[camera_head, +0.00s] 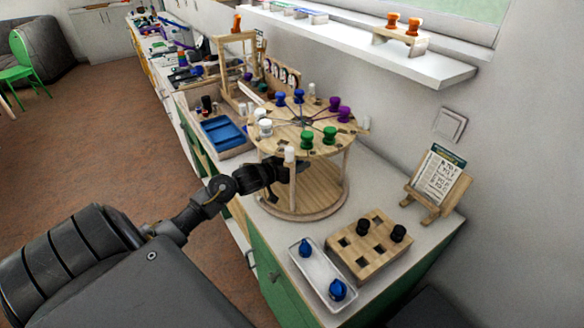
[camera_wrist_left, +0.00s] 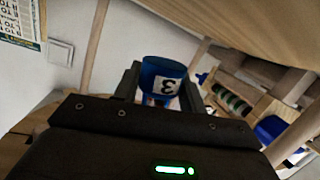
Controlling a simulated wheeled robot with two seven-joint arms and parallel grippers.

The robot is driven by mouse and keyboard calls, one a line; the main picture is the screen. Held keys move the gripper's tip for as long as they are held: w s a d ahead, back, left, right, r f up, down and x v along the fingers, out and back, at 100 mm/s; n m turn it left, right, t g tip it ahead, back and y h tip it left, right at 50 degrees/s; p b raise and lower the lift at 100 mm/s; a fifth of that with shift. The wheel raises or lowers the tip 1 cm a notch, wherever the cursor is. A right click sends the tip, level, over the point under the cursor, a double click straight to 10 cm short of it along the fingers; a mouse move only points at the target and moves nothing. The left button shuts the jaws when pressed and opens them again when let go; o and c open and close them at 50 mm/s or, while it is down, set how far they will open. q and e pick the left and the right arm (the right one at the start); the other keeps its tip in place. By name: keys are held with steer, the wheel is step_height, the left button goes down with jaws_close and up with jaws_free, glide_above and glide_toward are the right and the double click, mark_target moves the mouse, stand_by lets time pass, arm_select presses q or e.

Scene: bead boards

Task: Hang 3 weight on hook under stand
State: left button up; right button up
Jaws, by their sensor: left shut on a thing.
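The stand has a round wooden top (camera_head: 285,128) on posts above a round base (camera_head: 322,196). Coloured knobs in white, blue, purple and green ring its top. My left gripper (camera_head: 284,168) reaches in below the top's rim at the front left, beside a post. In the left wrist view the gripper (camera_wrist_left: 160,88) is shut on a blue weight (camera_wrist_left: 164,70) marked 3, its digit upside down in the picture. The stand's underside (camera_wrist_left: 265,28) shows at the upper right. The hook cannot be made out. The weight is hidden in the head view. My right gripper is not in view.
A white tray (camera_head: 322,270) at the front holds two blue weights (camera_head: 305,248). A wooden block (camera_head: 372,252) with square holes carries two black weights. A card on a holder (camera_head: 440,178) stands at the right. A blue tray (camera_head: 222,133) sits left of the stand.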

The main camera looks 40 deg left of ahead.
arm_select(q)
steer(key=shift+w+d+f, duration=0.1)
steer(key=shift+w, duration=0.3)
steer(key=shift+w+f, duration=0.1)
steer(key=shift+w, duration=0.05)
stand_by(0.4)
steer(key=o, duration=1.3)
steer(key=shift+d+f, duration=0.1)
steer(key=shift+o, duration=0.2)
steer(key=v, duration=1.1)
